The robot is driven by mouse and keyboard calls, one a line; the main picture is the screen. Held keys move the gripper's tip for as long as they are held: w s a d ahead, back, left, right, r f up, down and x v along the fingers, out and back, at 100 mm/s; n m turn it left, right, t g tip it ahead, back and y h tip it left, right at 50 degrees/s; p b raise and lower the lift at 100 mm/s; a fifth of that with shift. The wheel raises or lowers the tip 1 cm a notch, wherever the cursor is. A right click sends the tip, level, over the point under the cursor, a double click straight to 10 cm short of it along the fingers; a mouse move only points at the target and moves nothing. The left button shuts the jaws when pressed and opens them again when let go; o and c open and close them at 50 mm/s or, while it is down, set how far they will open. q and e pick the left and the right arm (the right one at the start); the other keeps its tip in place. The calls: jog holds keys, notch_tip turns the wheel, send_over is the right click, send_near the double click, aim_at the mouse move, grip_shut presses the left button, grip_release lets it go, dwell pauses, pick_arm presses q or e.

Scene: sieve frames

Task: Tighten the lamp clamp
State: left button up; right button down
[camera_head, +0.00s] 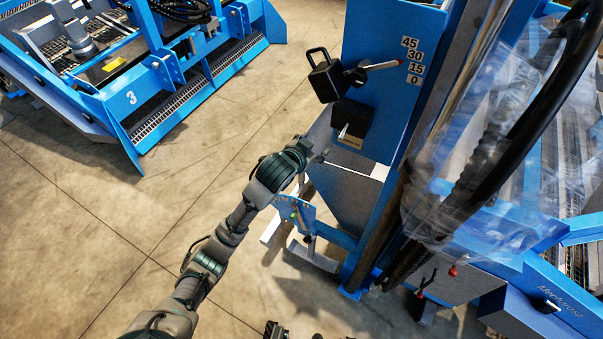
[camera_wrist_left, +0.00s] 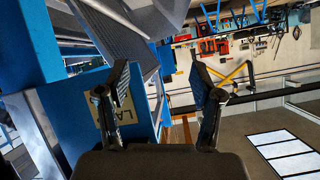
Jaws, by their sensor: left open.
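A black lamp-like body (camera_head: 326,78) with a loop handle is mounted on the blue post. Below is a black block with a short silver lever (camera_head: 343,130); I cannot tell which part is the lamp clamp. My left gripper (camera_head: 318,150) is just below and left of that block, apart from it. In the left wrist view its two fingers (camera_wrist_left: 160,85) are spread with nothing between them. A dark part (camera_head: 275,330) at the bottom edge may be my right gripper.
The blue post (camera_head: 385,130) and a plastic-wrapped bundle of black hoses (camera_head: 490,140) stand on the right. A blue machine frame numbered 3 (camera_head: 150,90) is at upper left. The concrete floor (camera_head: 90,220) at left is clear.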

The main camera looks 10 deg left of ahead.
pick_arm(q)
jog(key=w+a+f+n+g+p, duration=0.1)
jog(key=f, duration=0.7)
jog(key=a+f+g+y, duration=0.1)
jog(key=a+f, duration=0.1)
jog(key=f, duration=0.6)
jog(key=shift+w+a+f+n+p, duration=0.25)
jog(key=shift+w+f+n+p, duration=0.05)
jog(key=shift+w+n+p, duration=0.1)
jog(key=shift+s, duration=0.1)
